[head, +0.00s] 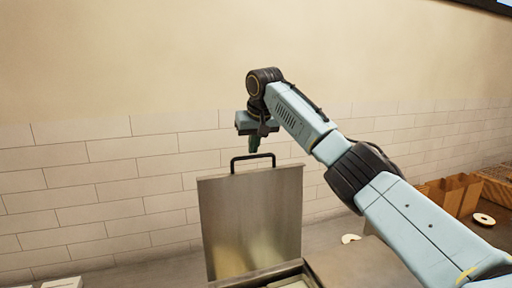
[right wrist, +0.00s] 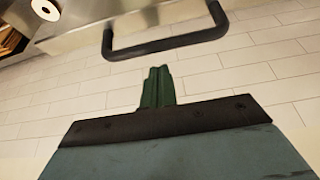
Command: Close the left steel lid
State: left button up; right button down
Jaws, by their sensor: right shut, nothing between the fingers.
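The left steel lid (head: 250,222) stands open and upright at the lower middle of the head view, with a dark bar handle (head: 253,158) on its top edge. My right gripper (head: 254,148) is just above and behind the handle, pointing down, its green fingers shut and empty. In the right wrist view the shut fingers (right wrist: 159,85) point toward the handle (right wrist: 166,45), with a visible gap between them. Part of the steel lid (right wrist: 125,15) shows behind the handle there. The container opening (head: 290,277) below the lid is only partly visible. My left gripper is not in view.
A tiled wall (head: 110,180) stands close behind the lid. A white object (head: 62,283) lies at the lower left.

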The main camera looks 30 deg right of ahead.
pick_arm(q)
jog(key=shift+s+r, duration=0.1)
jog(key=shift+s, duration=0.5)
pick_arm(e)
jog(key=shift+s+a, duration=0.2)
jog(key=shift+s, duration=0.7)
jog(key=shift+f, duration=0.1)
